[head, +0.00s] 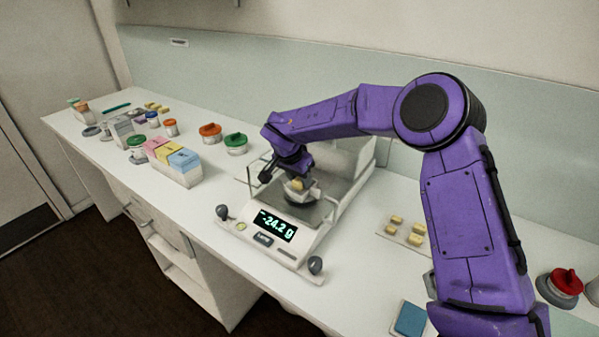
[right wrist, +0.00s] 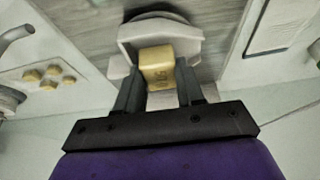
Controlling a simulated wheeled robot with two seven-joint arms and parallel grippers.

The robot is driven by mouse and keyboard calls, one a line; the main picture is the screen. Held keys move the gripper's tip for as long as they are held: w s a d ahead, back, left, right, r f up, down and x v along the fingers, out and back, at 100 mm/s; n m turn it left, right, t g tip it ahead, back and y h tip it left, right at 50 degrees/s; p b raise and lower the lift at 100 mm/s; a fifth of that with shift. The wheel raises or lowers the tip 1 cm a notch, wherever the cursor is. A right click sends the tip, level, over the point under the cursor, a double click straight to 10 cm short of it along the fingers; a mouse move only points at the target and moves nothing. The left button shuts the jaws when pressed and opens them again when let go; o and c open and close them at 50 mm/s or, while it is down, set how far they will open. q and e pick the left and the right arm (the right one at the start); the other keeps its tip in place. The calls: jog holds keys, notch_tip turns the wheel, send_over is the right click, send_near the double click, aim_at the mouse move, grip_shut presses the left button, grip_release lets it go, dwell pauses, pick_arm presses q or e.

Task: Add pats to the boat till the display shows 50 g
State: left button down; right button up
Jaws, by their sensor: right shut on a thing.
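My right gripper (head: 290,172) is above the scale's pan. Its fingers are shut on a yellow pat (right wrist: 157,68) with dark marking on its face. The small white boat (right wrist: 128,32) is around the pat, with its walls behind and beside it; it also shows in the head view (head: 299,194). I cannot tell whether the boat rests on the pan. The display (head: 276,225) of the scale (head: 318,236) reads -24.2 g. More yellow pats (head: 406,230) lie on a pale board at the scale's right. My left gripper is not in view.
Clear shield panels (head: 352,185) stand around the pan. Pink, yellow and blue boxes (head: 172,158) and lidded jars (head: 236,142) stand at left. A red-lidded jar (head: 566,283) and a blue pad (head: 410,319) are at right.

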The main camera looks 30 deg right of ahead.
jog(key=shift+w+f, duration=0.4)
jog(key=shift+f, duration=0.05)
jog(key=shift+s, duration=0.1)
jog(key=o, duration=0.7)
jog(key=shift+s+r, duration=0.15)
jog(key=shift+c, duration=0.2)
jog(key=o, duration=0.4)
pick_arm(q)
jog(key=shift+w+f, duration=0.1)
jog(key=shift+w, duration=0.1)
pick_arm(e)
jog(key=shift+o, duration=0.2)
pick_arm(q)
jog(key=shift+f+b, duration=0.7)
jog(key=shift+b, duration=0.05)
pick_arm(e)
jog(key=v, duration=1)
jog(key=shift+r, duration=0.25)
